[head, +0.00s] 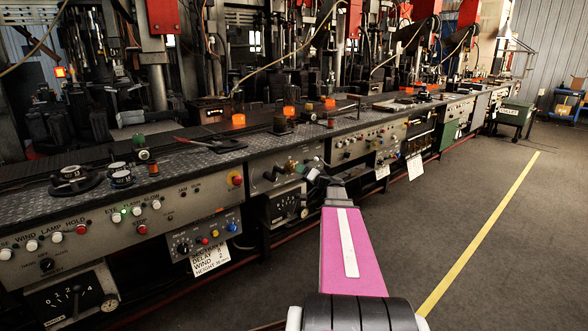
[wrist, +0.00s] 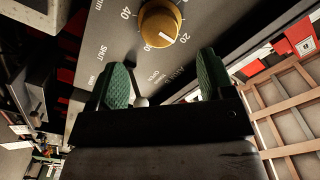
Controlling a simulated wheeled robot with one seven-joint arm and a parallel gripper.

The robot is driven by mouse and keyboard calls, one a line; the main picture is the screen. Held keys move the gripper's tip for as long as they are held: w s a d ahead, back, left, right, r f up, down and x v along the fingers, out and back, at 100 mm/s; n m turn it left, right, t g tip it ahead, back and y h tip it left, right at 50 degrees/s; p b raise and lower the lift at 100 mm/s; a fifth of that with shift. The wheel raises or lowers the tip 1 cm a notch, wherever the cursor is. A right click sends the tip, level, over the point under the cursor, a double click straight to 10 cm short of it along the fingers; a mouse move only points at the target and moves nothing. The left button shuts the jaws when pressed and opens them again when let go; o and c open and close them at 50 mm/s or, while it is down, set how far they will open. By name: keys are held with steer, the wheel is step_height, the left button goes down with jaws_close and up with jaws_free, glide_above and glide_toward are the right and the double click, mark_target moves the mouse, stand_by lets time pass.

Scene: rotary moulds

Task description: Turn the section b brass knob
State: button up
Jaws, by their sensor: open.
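The brass knob (wrist: 160,22) shows at the top of the wrist view. It is round, with a white pointer line, on a grey panel with a dial scale marked 20 and 40. My gripper (wrist: 164,72) is open, with its green-padded fingers apart. The knob lies beyond the fingertips, roughly in line with the gap between them, and they do not appear to touch it. In the head view my gripper (head: 316,177) is at the middle section's panel, close to a small brass-coloured knob (head: 291,165). The fingertips are too small there to tell more.
A long metal bench (head: 190,160) carries control panels along its front. A left panel (head: 120,222) has several coloured buttons. A white label card (head: 210,261) hangs below it. Orange lamps and machines stand above the bench. Open floor with a yellow line (head: 478,235) lies right.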

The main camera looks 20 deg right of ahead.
mark_target(294, 168)
steer(key=x, duration=0.7)
steer(key=shift+w+a+f, duration=0.1)
steer(key=shift+w, duration=0.2)
steer(key=c, duration=0.9)
